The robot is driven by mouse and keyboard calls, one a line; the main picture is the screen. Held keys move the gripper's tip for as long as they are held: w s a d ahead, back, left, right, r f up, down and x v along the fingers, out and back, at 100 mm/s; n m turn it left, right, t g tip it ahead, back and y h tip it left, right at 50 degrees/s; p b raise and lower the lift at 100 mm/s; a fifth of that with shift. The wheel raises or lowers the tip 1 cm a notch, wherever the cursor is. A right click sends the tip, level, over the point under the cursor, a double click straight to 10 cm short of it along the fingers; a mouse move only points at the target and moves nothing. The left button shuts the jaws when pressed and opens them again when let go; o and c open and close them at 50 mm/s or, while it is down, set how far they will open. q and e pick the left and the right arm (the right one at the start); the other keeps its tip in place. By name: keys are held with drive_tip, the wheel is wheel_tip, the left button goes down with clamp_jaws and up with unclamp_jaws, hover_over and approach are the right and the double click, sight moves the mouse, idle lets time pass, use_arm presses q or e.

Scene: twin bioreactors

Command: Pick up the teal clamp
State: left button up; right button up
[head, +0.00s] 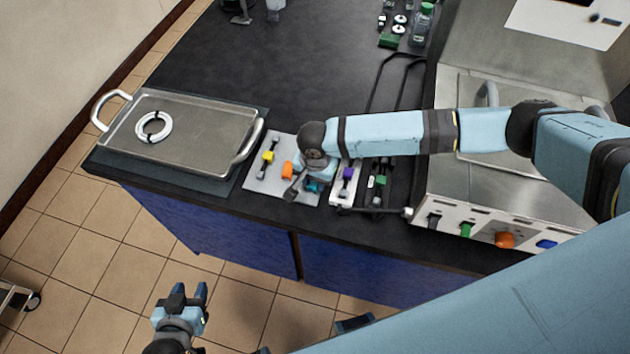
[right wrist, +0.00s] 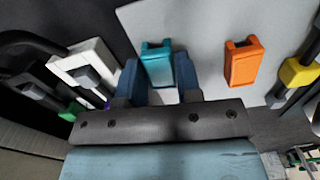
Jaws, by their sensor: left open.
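The teal clamp (right wrist: 157,64) lies on a light grey mat (right wrist: 210,30), between the two dark blue fingers of my right gripper (right wrist: 157,68). The fingers stand on either side of it with little or no gap; I cannot tell whether they press on it. In the head view my right gripper (head: 300,182) points down over the mat, and only a bit of the teal clamp (head: 313,185) shows beside it. My left gripper (head: 187,292) is open and empty, above the floor in front of the bench.
An orange clamp (right wrist: 241,63) and a yellow one (right wrist: 298,73) lie right of the teal clamp in the wrist view. A white holder with a purple clamp (head: 347,173) is close on the other side. A metal tray (head: 200,125) with a white ring stands left; steel equipment stands right.

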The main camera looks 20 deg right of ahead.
drive_tip(key=c, duration=0.4)
wheel_tip(320, 180, up, 20)
drive_tip(key=shift+r+b, duration=0.1)
drive_tip(key=shift+b, duration=0.3)
